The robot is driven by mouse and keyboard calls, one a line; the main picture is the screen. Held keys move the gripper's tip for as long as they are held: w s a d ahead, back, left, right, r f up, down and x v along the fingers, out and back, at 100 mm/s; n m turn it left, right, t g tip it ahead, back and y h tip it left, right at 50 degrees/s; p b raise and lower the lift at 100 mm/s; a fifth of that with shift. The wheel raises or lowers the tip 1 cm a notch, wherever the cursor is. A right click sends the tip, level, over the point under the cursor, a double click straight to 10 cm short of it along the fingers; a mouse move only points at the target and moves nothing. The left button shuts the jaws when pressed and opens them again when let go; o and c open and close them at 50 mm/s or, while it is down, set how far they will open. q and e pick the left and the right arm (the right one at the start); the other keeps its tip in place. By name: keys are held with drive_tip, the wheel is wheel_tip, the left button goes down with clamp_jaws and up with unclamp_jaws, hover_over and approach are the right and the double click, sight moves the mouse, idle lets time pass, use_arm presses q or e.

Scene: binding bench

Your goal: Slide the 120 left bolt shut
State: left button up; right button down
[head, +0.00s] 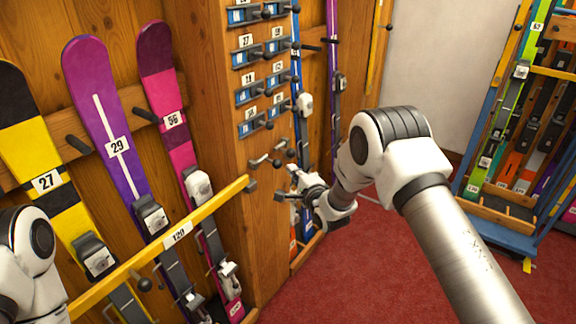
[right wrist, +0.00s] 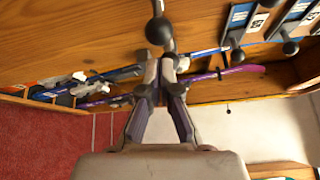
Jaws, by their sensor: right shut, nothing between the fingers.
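The yellow bar (head: 178,235) carries a white 120 label and slants across the skis at left. Its right end is at a dark bracket (head: 250,186) on the wooden post. Beside it on the post are a grey bolt (head: 266,157) and a lower bolt (head: 287,196); neither shows a readable number, so I cannot tell which is the 120 left one. My right gripper (head: 300,180) is by the lower bolt, shut and empty. In the right wrist view its fingertips (right wrist: 165,64) are close to a black ball knob (right wrist: 159,31); contact is unclear. My left gripper is out of view.
Blue-tagged bolts (head: 248,95) with ball knobs line the post above. Skis numbered 27 (head: 45,180), 29 (head: 117,146) and 56 (head: 174,121) stand at left. A blue-framed ski rack (head: 480,228) stands at right. Red carpet (head: 330,275) is open between.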

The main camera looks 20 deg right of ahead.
sight(276, 168)
drive_tip(key=shift+w+a+f, duration=0.1)
drive_tip(key=shift+w+a, duration=0.05)
drive_tip(key=shift+w, duration=0.8)
drive_tip(key=shift+w+a+f, duration=0.1)
drive_tip(key=shift+w, duration=0.85)
drive_tip(key=s+a, duration=0.1)
drive_tip(key=s+a+p, duration=0.1)
drive_tip(key=a, duration=0.1)
drive_tip(key=shift+s+a+r, duration=0.1)
drive_tip(key=shift+s+a, duration=0.1)
drive_tip(key=shift+s, duration=0.1)
drive_tip(key=shift+s+a, duration=0.1)
drive_tip(key=shift+s+f, duration=0.1)
drive_tip(key=shift+f, duration=0.1)
